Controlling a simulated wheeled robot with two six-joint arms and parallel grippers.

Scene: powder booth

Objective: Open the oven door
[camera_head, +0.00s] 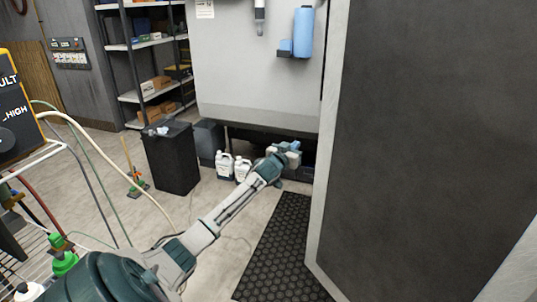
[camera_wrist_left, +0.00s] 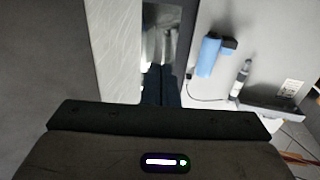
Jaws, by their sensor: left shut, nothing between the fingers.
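A large dark grey panel with a pale frame (camera_head: 425,140), which looks like the oven door, fills the right of the head view. No handle shows on it, and how far it stands open I cannot tell. Its pale edge (camera_wrist_left: 115,50) seems to show in the left wrist view, beside a narrow gap. My left gripper (camera_head: 293,147) is reached forward, left of the panel's edge and in front of the grey cabinet's lower part. It is shut and empty; its dark fingers (camera_wrist_left: 160,85) point at the gap. My right gripper is out of view.
The pale grey cabinet (camera_head: 255,70) carries a blue bottle (camera_head: 303,32). White jugs (camera_head: 233,167) and a black bin (camera_head: 172,157) stand on the floor. A black mat (camera_head: 275,245) lies before the panel. A hose (camera_head: 100,160) and wire cart (camera_head: 40,165) are at left.

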